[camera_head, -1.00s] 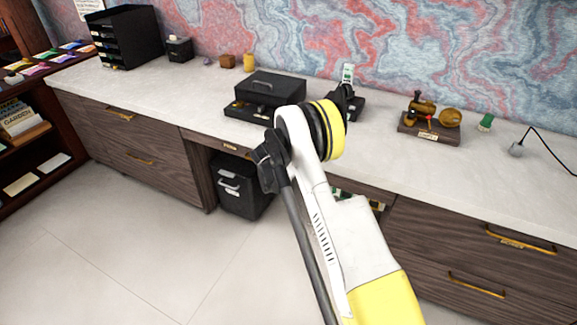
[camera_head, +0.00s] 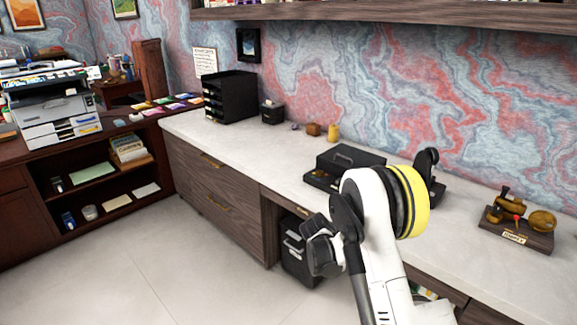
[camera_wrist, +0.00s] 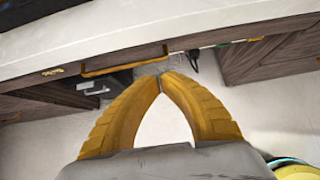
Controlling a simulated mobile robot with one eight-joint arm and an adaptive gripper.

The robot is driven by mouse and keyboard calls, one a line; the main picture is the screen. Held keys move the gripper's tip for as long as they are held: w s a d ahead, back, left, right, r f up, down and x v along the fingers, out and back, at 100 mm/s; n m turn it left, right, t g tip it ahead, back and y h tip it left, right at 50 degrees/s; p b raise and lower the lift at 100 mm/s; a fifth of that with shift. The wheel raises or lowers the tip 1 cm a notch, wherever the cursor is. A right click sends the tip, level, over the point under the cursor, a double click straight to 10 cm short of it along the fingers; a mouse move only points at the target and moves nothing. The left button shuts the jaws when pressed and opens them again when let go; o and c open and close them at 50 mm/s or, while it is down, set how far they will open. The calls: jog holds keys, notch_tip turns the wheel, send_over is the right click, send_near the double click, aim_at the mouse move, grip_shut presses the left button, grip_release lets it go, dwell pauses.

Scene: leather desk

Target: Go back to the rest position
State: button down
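My gripper (camera_wrist: 172,78) shows in the wrist view with its two yellow fingers touching at the tips. Nothing is visible between them. Its tips appear against the front of the desk, below the pale top edge (camera_wrist: 170,25). In the head view my arm is folded in front of the counter, and the fingers cannot be made out there. A brass drawer handle (camera_wrist: 125,61) and a black bin (camera_wrist: 95,88) appear beyond the fingers in the wrist view.
The white counter (camera_head: 250,150) holds a black cash box (camera_head: 345,160), a wooden stand with brass parts (camera_head: 515,230) and a black tray tower (camera_head: 230,97). A printer (camera_head: 55,110) stands at the far left. The floor (camera_head: 130,265) in front is clear.

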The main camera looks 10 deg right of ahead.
jog(key=s+a+r+m+y, duration=0.25)
jog(key=s+r+m, duration=0.4)
jog(key=r, duration=0.45)
jog(key=s+a+r+m+y, duration=0.1)
jog(key=s+a+r+m, duration=0.2)
jog(key=s+r+m, duration=0.5)
jog(key=s+a+r+m+y, duration=0.1)
jog(key=s+a+r+m, duration=0.1)
jog(key=s, duration=0.5)
jog(key=s+a+r+m+t+y, duration=0.1)
jog(key=s+a+r+m, duration=0.1)
jog(key=s+m, duration=0.3)
jog(key=s+a+r+m+y, duration=0.1)
jog(key=s+a+r+m, duration=0.1)
jog(key=s, duration=0.8)
jog(key=shift+s+a+m+t, duration=0.3)
jog(key=shift+a+m, duration=0.45)
jog(key=shift+m, duration=0.2)
jog(key=shift+y, duration=0.25)
